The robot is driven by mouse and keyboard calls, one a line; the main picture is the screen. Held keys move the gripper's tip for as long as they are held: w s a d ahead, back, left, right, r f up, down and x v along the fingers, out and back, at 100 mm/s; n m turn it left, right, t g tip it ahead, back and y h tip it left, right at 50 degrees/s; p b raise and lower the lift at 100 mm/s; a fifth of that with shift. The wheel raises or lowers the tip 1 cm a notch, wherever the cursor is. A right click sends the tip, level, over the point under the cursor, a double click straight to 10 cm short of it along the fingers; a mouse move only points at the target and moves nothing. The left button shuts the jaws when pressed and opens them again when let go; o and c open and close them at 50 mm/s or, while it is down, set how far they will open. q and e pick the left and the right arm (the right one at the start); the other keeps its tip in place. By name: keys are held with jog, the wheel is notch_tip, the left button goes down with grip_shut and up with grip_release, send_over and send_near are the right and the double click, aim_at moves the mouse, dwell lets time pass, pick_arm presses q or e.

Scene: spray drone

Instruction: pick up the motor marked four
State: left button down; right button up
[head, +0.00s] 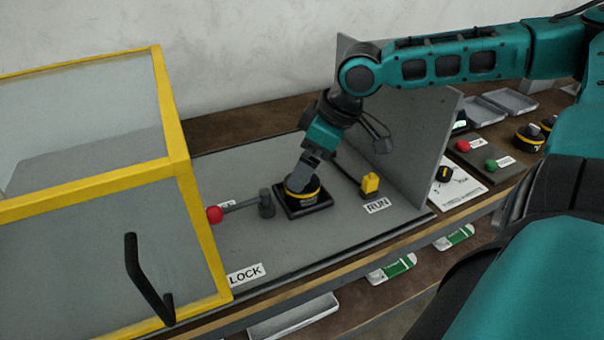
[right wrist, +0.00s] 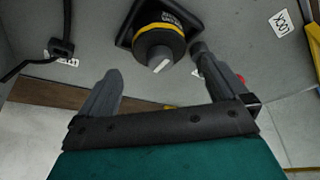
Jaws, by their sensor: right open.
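A black motor with a yellow band (head: 304,194) sits upright on a square black mount (head: 291,211) on the grey stand plate. Its printed label shows in the right wrist view (right wrist: 160,42), but I cannot read its mark. My right gripper (head: 302,176) is over it, pointing down. In the right wrist view my right gripper (right wrist: 155,62) is open, with the motor's silver shaft end between and beyond the fingertips; I cannot tell whether they touch it. Two similar motors (head: 528,139) stand at the far right, their marks unreadable. My left gripper is out of view.
A yellow switch (head: 370,184) stands right, near a RUN label (head: 376,205). A grey upright panel (head: 430,145) and a yellow-framed guard (head: 185,180) flank the plate.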

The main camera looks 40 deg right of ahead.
jog(key=f+b, duration=0.1)
jog(key=f, duration=0.2)
jog(key=shift+w+a+f+b, duration=0.2)
jog(key=shift+f+b, duration=0.1)
jog(key=shift+b, duration=0.05)
jog(key=shift+w+f, duration=0.2)
jog(key=shift+f, duration=0.1)
jog(key=shift+w+a+f+b, duration=0.15)
jog(key=shift+f+b, duration=0.2)
jog(key=shift+w+r, duration=0.1)
jog(key=c, duration=1.5)
